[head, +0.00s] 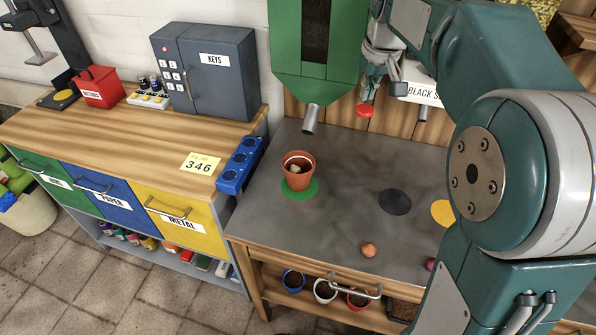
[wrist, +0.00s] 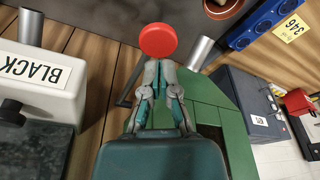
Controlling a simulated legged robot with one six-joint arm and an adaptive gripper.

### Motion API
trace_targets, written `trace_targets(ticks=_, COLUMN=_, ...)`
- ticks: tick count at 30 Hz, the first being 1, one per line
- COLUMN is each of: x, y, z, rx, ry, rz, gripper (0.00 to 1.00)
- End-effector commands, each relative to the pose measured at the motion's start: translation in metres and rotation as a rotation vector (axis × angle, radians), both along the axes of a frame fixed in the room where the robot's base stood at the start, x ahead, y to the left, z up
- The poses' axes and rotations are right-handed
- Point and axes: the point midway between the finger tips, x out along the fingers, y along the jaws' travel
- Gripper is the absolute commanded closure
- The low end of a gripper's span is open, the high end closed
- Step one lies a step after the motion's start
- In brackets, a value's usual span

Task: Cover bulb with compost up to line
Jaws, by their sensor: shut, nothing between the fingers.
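A terracotta pot (head: 307,181) stands upright on a green disc (head: 290,193) on the grey worktop. A pale bulb (head: 294,168) shows inside it, with a light line around the inner wall. The green dispenser (head: 290,54) hangs on the wall, its metal spout (head: 310,119) above and slightly right of the pot. A round red knob (head: 364,110) is on its dark lever, right of the spout. My gripper (head: 369,92) is shut and empty beside the knob. In the wrist view the knob (wrist: 158,40) lies just past my fingertips (wrist: 160,66); I cannot tell if they touch.
A second dispenser labelled "BLACK S..." (head: 423,94) is to the right, partly hidden by my arm. Black (head: 394,202) and yellow (head: 443,213) discs and a brown bulb (head: 369,250) lie on the worktop. A blue socket block (head: 239,166) edges the left bench.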

Motion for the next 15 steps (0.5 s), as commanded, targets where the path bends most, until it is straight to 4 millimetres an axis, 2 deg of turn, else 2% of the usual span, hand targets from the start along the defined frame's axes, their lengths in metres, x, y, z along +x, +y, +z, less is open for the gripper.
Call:
trace_targets(ticks=7, x=0.0, y=0.0, z=-0.001, rx=0.0, ry=0.001, rz=0.0, gripper=1.0)
trace_targets(ticks=15, x=0.0, y=0.0, z=-0.013, rx=0.0, ry=0.001, rz=0.0, gripper=1.0)
